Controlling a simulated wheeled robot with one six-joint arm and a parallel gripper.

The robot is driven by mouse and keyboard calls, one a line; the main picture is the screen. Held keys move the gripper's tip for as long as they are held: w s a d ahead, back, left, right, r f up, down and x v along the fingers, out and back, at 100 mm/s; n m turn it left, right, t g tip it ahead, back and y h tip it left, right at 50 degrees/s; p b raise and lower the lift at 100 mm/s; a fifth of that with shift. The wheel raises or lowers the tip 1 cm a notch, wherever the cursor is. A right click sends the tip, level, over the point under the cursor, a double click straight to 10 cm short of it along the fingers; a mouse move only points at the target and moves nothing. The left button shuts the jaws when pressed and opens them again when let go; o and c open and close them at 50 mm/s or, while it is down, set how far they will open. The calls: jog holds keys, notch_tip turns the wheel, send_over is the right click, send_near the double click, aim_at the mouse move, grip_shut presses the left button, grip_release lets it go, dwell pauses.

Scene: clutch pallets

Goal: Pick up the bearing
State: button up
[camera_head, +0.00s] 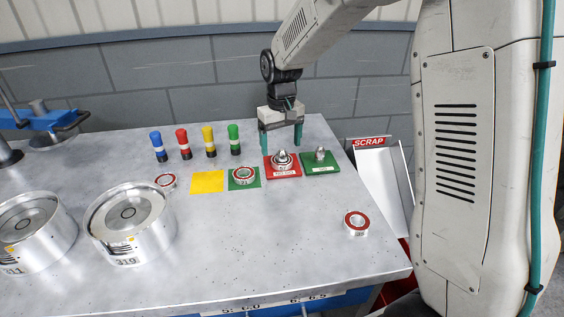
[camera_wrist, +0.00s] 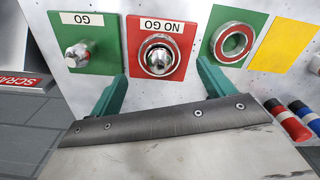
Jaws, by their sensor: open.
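My gripper (camera_head: 281,146) is open and empty, pointing down above the red NO GO plate (camera_head: 270,174). A silver ring that looks like a bearing (camera_head: 282,165) sits around the gauge post on that plate; it also shows in the wrist view (camera_wrist: 149,65), just ahead of the green fingers. A red-sealed bearing (camera_head: 244,175) lies on the green square; it also shows in the wrist view (camera_wrist: 219,47). Another bearing (camera_head: 166,181) lies beside the yellow square, and one bearing (camera_head: 357,223) lies alone near the table's right edge. The green GO plate (camera_head: 322,169) bears only its silver post.
Blue, red, yellow and green markers (camera_head: 182,142) stand behind the yellow square (camera_head: 207,182). Two large metal housings (camera_head: 135,237) stand front left. A SCRAP chute (camera_head: 384,178) is beyond the right edge. The front middle of the table (camera_head: 255,235) is clear.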

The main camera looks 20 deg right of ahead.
aim_at(282, 150)
notch_tip(282, 150, down, 4)
jog(key=shift+s+f, duration=0.15)
jog(key=shift+f, duration=0.05)
jog(key=c, duration=1.3)
notch_tip(282, 150, up, 10)
jog(key=shift+r, duration=0.1)
